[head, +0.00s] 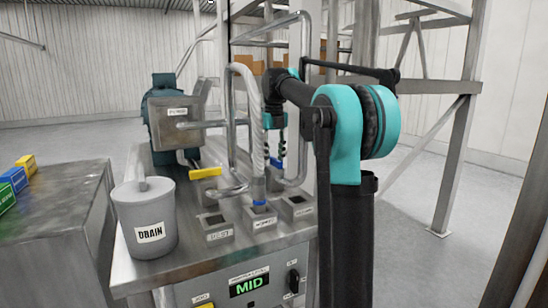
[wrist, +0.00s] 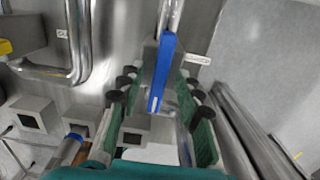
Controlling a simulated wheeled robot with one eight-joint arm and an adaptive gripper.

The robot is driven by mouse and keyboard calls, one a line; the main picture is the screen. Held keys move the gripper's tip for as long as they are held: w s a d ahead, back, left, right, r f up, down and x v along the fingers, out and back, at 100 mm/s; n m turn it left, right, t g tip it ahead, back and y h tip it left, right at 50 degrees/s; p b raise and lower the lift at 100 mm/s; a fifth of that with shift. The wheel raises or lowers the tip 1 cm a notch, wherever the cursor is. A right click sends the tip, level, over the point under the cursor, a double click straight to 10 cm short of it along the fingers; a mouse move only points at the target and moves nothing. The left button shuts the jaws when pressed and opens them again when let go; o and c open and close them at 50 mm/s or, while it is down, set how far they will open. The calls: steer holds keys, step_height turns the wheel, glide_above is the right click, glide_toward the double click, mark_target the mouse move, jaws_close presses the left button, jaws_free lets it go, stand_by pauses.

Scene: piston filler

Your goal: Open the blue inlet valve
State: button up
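The blue inlet valve handle (wrist: 162,70) is a flat bar on a metal pipe. In the wrist view it runs lengthwise between the two green, black-padded fingers of my gripper (wrist: 158,84). Gaps show on both sides of the bar, so the fingers look open and not closed on it. In the head view my gripper (head: 275,143) points down behind the bent pipes, and a bit of the blue handle (head: 276,163) shows at its fingertips. My arm and the pipes hide part of it. Contact with the handle cannot be told.
A yellow handle (head: 205,173) sits on the pipework to the left. A grey DRAIN bucket (head: 146,216) stands at the bench's left corner. A "MID" display (head: 249,286) is on the front panel.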

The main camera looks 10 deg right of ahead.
mark_target(274, 159)
step_height(274, 159, up, 12)
stand_by(0.7)
steer(key=shift+s, duration=0.15)
